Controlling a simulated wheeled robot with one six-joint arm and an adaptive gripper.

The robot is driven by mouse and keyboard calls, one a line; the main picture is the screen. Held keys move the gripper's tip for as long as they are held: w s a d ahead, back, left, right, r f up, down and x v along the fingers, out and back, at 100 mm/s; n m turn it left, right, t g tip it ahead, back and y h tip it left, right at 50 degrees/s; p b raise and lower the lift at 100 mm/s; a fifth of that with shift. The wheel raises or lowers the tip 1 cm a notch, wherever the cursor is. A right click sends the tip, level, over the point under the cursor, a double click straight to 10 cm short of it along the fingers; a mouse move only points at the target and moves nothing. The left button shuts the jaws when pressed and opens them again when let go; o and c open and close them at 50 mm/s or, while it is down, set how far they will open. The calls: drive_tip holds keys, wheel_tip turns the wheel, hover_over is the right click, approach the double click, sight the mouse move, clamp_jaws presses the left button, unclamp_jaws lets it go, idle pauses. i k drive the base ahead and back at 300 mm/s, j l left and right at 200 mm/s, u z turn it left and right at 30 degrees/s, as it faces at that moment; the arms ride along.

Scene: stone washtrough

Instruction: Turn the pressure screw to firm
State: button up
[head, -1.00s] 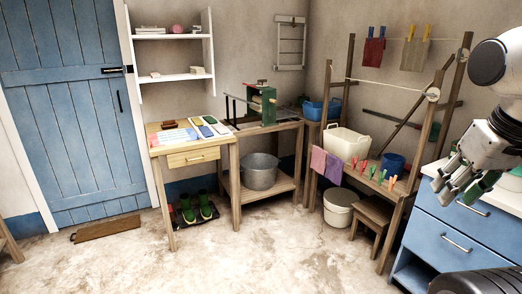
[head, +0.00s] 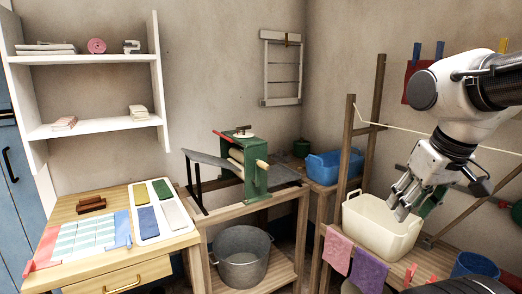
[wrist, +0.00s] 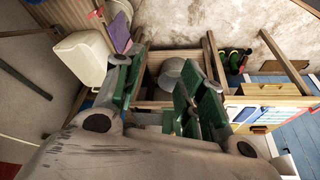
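The mangle (head: 256,172), with a green frame and pale rollers, stands on a wooden stand at the middle of the head view. The pressure screw (head: 243,133) appears as a small pale round part on top of the frame. A red lever (head: 222,138) sits just left of it. The screw's setting is too small to read. My gripper (head: 402,207) is at the right, in front of the white tub in the picture and well apart from the mangle. In the wrist view my gripper (wrist: 160,85) has its green-padded fingers spread with nothing between them.
A work table (head: 62,214) with cloths and coloured cards stands at the left. A metal basin (head: 242,262) sits on the shelf below the mangle. A white tub (head: 377,228), a blue tub (head: 333,166) and drying-rack posts (head: 346,160) stand to the right.

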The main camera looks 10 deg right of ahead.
sight(244, 128)
drive_tip(key=i+u, duration=0.15)
drive_tip(key=i, duration=0.25)
drive_tip(key=i+l+u, duration=0.1)
drive_tip(key=i, duration=0.25)
drive_tip(key=i+l+z, duration=0.25)
drive_tip(key=i, duration=0.75)
drive_tip(key=j, duration=0.1)
